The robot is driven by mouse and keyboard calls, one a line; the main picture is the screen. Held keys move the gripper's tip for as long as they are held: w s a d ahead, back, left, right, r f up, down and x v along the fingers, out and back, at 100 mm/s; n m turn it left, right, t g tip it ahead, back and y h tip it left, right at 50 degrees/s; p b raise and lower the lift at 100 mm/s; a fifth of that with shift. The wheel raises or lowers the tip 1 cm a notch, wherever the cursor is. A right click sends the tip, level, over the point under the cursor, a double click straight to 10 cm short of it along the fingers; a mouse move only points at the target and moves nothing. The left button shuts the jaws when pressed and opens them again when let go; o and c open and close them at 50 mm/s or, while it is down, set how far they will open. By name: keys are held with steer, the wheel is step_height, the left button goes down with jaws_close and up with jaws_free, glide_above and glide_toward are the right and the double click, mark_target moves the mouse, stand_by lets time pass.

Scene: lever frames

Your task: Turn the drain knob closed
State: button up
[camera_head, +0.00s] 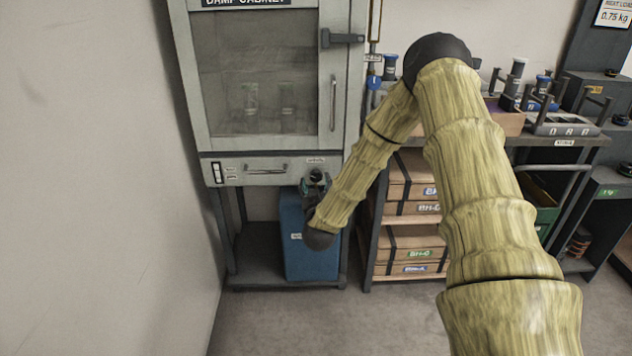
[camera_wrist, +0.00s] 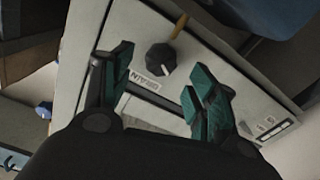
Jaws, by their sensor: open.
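The drain knob (camera_wrist: 161,58) is a round black knob with a pale pointer mark, on the light panel of the damp cabinet. A label reading "DRAIN" (camera_wrist: 144,82) is beside it in the wrist view. In the head view the knob (camera_head: 316,175) shows at the lower right of the cabinet front. My gripper (camera_wrist: 155,85) is open, its green-padded fingers spread to either side of the knob's line. The knob lies beyond the fingertips, and I see no contact. In the head view my gripper (camera_head: 314,190) is just below the knob and partly hidden by my wrist.
The damp cabinet (camera_head: 198,100) has a glass door with a handle (camera_head: 333,104). A drawer-like panel handle (camera_head: 265,170) is left of the knob. A blue container (camera_head: 296,250) stands below. Shelves with wooden boxes (camera_head: 410,240) are close on the right; a wall is on the left.

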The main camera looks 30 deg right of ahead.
mark_target(316, 177)
steer(key=shift+x, duration=1.7)
steer(key=shift+c, duration=0.2)
steer(key=c, duration=1)
